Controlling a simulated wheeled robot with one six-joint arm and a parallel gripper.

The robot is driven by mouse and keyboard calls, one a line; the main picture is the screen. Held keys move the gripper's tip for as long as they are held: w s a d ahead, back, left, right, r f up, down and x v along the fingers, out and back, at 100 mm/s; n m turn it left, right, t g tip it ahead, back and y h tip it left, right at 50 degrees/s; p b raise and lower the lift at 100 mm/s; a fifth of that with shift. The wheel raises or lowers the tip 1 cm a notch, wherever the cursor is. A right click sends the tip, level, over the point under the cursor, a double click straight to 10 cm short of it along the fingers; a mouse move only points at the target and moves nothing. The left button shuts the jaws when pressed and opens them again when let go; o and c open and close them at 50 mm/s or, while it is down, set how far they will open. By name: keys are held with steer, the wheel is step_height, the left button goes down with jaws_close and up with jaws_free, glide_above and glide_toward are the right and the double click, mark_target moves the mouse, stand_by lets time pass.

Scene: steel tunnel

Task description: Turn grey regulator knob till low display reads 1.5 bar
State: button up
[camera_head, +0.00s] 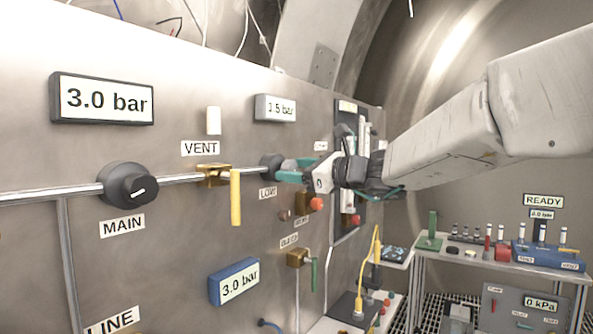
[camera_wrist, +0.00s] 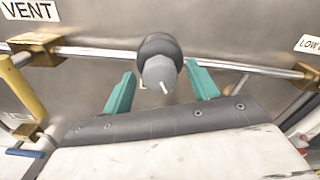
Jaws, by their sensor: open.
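The grey regulator knob (camera_wrist: 160,72) sits on the horizontal pipe, with a white pointer mark on its face. In the head view its dark body (camera_head: 270,165) shows above the LOW label (camera_head: 268,193), partly hidden by my gripper. The low display (camera_head: 276,108) above it reads 1.5 bar. My gripper (camera_wrist: 162,90) is open, with one teal finger on each side of the knob and visible gaps between. It also shows in the head view (camera_head: 283,170), reaching in from the right.
The MAIN knob (camera_head: 130,187) and a 3.0 bar display (camera_head: 103,98) are at the left. A yellow VENT lever (camera_head: 236,197) hangs left of the knob. A blue 3.0 bar display (camera_head: 234,281) is below. A red knob (camera_head: 316,204) and green lever (camera_head: 314,274) are near my gripper.

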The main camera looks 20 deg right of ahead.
steer(key=v, duration=0.7)
steer(key=shift+s+d, duration=0.25)
steer(key=shift+s, duration=0.05)
steer(key=s+a+f+n+g+h, duration=0.25)
steer(key=s+f+n+g, duration=0.25)
steer(key=s+f+n, duration=0.3)
steer(key=s+a+f+n+g+h, duration=0.1)
steer(key=s+a+f+n+g, duration=0.3)
steer(key=s+f+n, duration=0.55)
steer(key=s+d+f+n+g+h, duration=0.4)
steer(key=s+f+n+h, duration=0.3)
steer(key=s, duration=0.6)
steer(key=shift+s+f, duration=0.2)
steer(key=shift+f, duration=0.6)
steer(key=shift+d+n, duration=0.1)
steer(key=shift+n, duration=0.15)
stand_by(1.0)
